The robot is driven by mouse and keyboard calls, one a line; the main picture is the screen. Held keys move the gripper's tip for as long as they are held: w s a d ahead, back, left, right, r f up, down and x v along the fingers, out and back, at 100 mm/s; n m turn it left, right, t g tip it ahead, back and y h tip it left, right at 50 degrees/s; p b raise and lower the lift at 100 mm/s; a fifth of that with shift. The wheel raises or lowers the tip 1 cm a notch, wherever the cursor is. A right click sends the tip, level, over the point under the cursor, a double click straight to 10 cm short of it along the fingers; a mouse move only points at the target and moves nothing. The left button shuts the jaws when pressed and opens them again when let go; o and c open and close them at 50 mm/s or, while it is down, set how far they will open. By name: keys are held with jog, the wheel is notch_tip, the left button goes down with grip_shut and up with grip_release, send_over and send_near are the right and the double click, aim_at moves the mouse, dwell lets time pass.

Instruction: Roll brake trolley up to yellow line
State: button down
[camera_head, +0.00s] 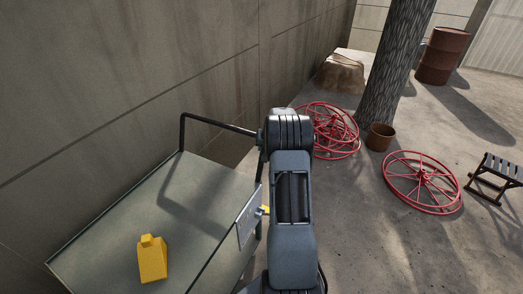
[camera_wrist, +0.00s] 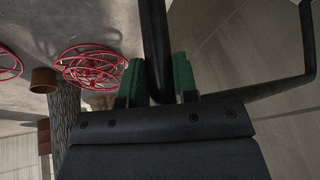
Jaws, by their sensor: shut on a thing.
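The brake trolley (camera_head: 190,200) has a flat grey-green top and a dark tube handle (camera_head: 222,124) at its far end. It stands close beside the concrete wall on the left. A yellow block-like piece (camera_head: 152,260) sits on its top. In the wrist view, my gripper (camera_wrist: 158,62) is shut on the dark handle bar (camera_wrist: 155,30), with a green finger on each side. In the head view my arm hides most of the gripper and the handle's right end. I see no yellow line on the floor; the trolley's wheels are hidden.
Red spoked wheels (camera_head: 334,132) lie in a pile ahead, and another red wheel (camera_head: 422,182) lies to the right. A brown pot (camera_head: 380,137) stands by a tree trunk (camera_head: 395,65). A rusty barrel (camera_head: 441,56) and a black stool (camera_head: 497,175) stand right. The floor at lower right is clear.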

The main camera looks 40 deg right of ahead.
jog(key=w+d+p, duration=0.2)
jog(key=w+d, duration=0.2)
jog(key=d, duration=0.5)
jog(key=shift+d, duration=0.2)
dwell(0.3)
jog(key=shift+f, duration=0.1)
dwell(0.4)
jog(key=c, duration=1.1)
grip_release()
jog(key=shift+s+d, duration=0.1)
jog(key=o, duration=0.3)
jog(key=shift+r, duration=0.2)
jog(key=v, duration=1.1)
jog(key=shift+a+r, duration=0.2)
jog(key=shift+r, duration=0.1)
